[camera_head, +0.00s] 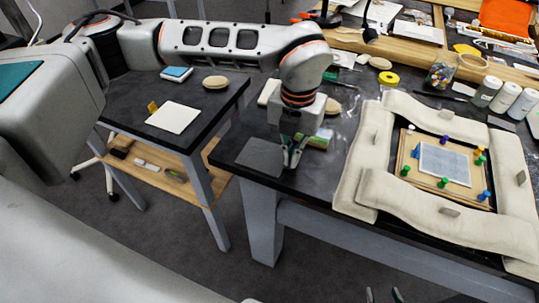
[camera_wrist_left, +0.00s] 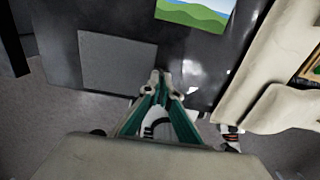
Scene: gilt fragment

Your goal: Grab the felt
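A flat, thin, dark grey square, apparently the felt (camera_head: 262,157), lies near the front left corner of the dark table. It also shows in the left wrist view as a grey square (camera_wrist_left: 117,62). My left gripper (camera_head: 290,163) hangs pointing down just right of the square, near the table's front edge. Only the tips of my right gripper (camera_head: 384,296) show at the bottom edge, spread apart and empty.
A landscape picture (camera_head: 320,139) lies behind my left gripper. A padded frame (camera_head: 355,168) around a wooden board (camera_head: 408,160) with coloured pins stands to the right. A smaller table (camera_head: 213,118) stands to the left with a gap between. Bottles (camera_head: 487,92) and tools crowd the back.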

